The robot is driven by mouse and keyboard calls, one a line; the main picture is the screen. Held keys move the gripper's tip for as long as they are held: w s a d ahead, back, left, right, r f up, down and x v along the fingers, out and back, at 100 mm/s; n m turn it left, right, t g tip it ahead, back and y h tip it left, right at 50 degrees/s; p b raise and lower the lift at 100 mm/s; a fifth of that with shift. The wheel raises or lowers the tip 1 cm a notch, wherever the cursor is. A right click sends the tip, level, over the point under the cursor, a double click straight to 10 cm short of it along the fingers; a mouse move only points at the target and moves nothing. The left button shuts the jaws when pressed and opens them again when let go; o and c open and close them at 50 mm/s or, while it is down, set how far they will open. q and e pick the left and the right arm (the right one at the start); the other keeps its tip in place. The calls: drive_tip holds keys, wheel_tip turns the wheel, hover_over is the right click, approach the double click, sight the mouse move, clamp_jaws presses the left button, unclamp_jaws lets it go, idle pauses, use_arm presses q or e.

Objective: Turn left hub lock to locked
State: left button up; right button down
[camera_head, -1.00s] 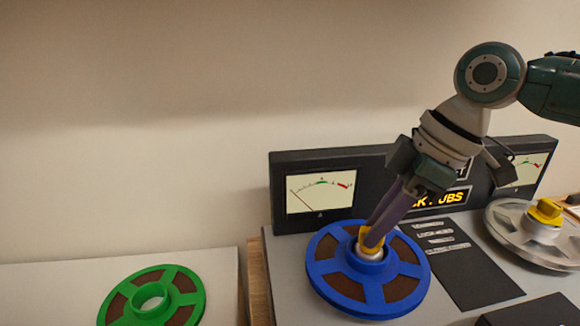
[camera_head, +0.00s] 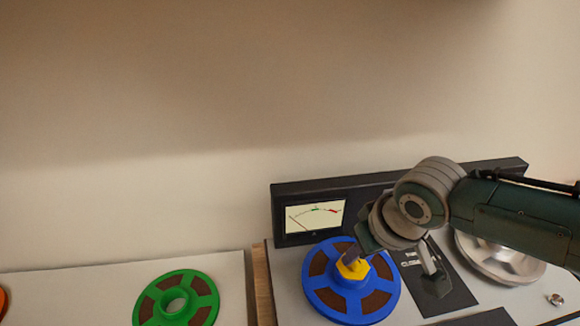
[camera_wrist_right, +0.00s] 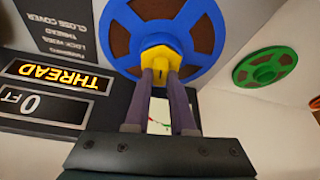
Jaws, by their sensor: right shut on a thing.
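The left hub lock (camera_head: 353,270) is a yellow knob at the centre of the blue reel (camera_head: 352,305), on the left side of the tape machine. My right gripper (camera_head: 350,258) reaches it from above and behind in the head view. In the right wrist view its two purple fingers (camera_wrist_right: 160,82) are shut on the yellow knob (camera_wrist_right: 163,60), which has a small dark mark. The gripper partly hides the knob's faces. The blue reel lies flat under it. My left gripper is in neither view.
A meter panel (camera_head: 314,217) stands behind. The wrist view shows a lit sign reading THREAD (camera_wrist_right: 60,75). A green reel (camera_head: 160,302) lies on the left surface.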

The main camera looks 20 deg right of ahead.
drive_tip(key=shift+a+m+h+p, duration=0.15)
drive_tip(key=shift+m+h+p, duration=0.35)
drive_tip(key=shift+m, duration=0.7)
drive_tip(key=c, duration=0.8)
unclamp_jaws()
drive_tip(key=shift+o, duration=0.2)
drive_tip(key=d+p+v, duration=0.1)
drive_tip(key=p+v, duration=0.4)
drive_tip(key=v, duration=0.4)
drive_tip(key=shift+a+r, duration=0.45)
drive_tip(key=shift+s, duration=0.1)
